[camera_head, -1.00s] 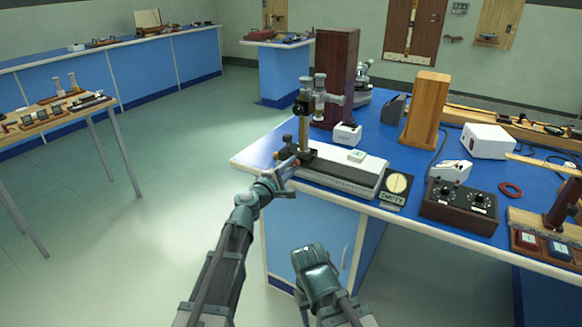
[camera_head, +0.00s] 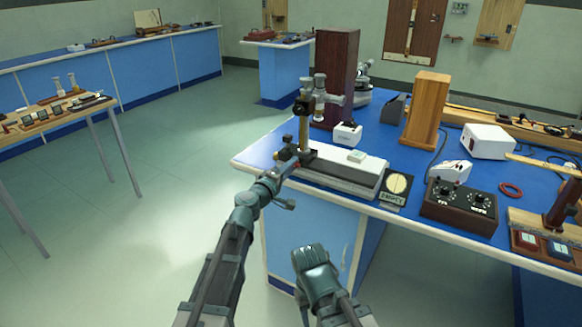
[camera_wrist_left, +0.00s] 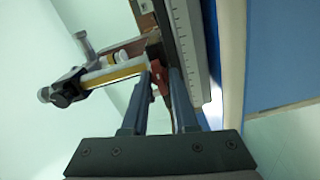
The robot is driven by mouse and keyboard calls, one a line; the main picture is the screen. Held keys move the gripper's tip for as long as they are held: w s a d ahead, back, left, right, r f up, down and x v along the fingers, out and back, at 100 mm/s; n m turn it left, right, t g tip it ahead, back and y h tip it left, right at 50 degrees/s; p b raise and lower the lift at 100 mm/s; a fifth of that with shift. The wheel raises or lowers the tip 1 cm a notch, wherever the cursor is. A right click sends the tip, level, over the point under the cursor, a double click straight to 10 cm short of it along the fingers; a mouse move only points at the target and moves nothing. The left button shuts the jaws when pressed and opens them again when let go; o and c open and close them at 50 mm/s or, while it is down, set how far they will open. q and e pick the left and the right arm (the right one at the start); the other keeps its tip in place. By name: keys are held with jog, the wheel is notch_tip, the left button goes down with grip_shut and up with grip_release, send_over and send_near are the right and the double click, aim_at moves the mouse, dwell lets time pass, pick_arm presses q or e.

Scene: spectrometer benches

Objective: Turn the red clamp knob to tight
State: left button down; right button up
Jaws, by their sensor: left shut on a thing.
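The travelling microscope (camera_head: 318,100) stands upright on its long grey-and-white base (camera_head: 345,172) at the near left corner of the blue bench. The red clamp knob (camera_wrist_left: 163,88) shows as a small red part between my left fingers in the left wrist view. My left gripper (camera_head: 285,168) reaches the left end of the base in the head view and is shut on the knob, mostly covering it. The left fingers also show in the left wrist view (camera_wrist_left: 164,98). My right gripper (camera_head: 310,256) hangs low in front of the bench, away from the instrument; its fingers are not clear.
A small white box (camera_head: 347,134) stands behind the base. A dial plate (camera_head: 396,188) and a dark control box with knobs (camera_head: 460,203) lie to its right. A tall dark red block (camera_head: 335,75) stands behind.

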pick_arm(q)
jog(key=shift+s, duration=0.1)
jog(key=c, duration=0.7)
grip_release()
jog(key=v, duration=1.3)
jog(key=shift+s+a, duration=0.2)
jog(key=shift+s, duration=0.05)
